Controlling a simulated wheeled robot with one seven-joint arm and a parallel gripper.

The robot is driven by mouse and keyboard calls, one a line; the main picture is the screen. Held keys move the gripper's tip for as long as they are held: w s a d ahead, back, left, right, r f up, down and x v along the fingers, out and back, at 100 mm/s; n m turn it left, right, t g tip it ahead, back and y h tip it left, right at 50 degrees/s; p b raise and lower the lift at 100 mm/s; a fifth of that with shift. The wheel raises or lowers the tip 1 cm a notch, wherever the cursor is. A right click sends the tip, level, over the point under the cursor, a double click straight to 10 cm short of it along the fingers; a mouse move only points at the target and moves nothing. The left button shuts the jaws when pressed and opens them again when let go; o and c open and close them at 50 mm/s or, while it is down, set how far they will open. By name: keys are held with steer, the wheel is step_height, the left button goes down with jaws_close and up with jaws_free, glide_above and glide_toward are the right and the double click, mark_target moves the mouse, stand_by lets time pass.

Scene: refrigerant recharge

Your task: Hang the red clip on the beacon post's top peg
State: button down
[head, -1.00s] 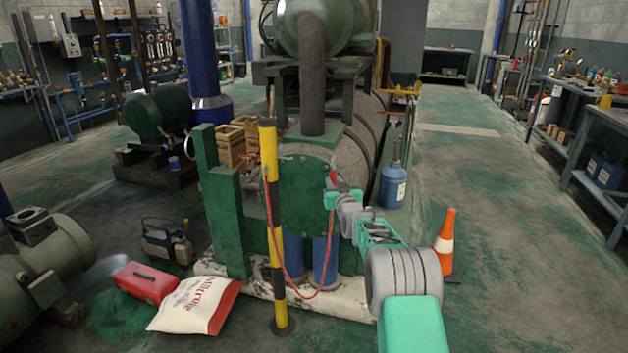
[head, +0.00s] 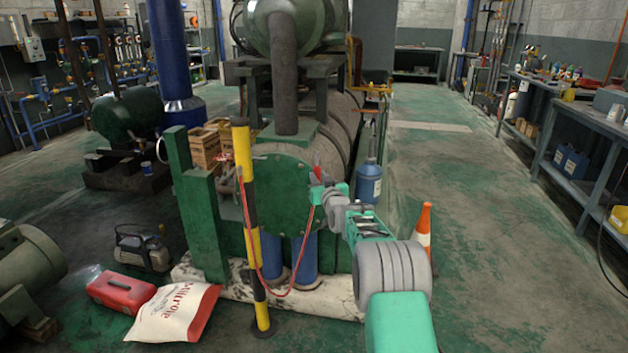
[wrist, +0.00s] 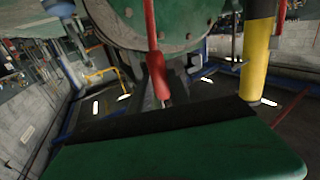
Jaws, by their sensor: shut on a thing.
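The beacon post (head: 244,150) is a yellow and black striped pole on a dark round base, left of my gripper in the head view. It also shows at the upper right of the wrist view (wrist: 257,55). My gripper (head: 317,184) is shut on the red clip (head: 318,171), whose red end points up, clear of the post. The red clip also shows in the middle of the wrist view (wrist: 157,76). A red cable (head: 272,289) loops low between the post and my gripper. The top peg is too small to make out clearly.
A large green machine (head: 290,200) stands behind the post and gripper. Green uprights (head: 203,225) stand left of the post. A white sack (head: 172,312) and red case (head: 122,292) lie at left. An orange cone (head: 424,230) stands right of my arm. Floor farther right is clear.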

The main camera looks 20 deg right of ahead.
steer(key=s+d+b, duration=0.2)
steer(key=s+d, duration=0.1)
steer(key=d, duration=0.3)
steer(key=shift+s+b, duration=0.25)
steer(key=shift+b, duration=0.05)
stand_by(0.4)
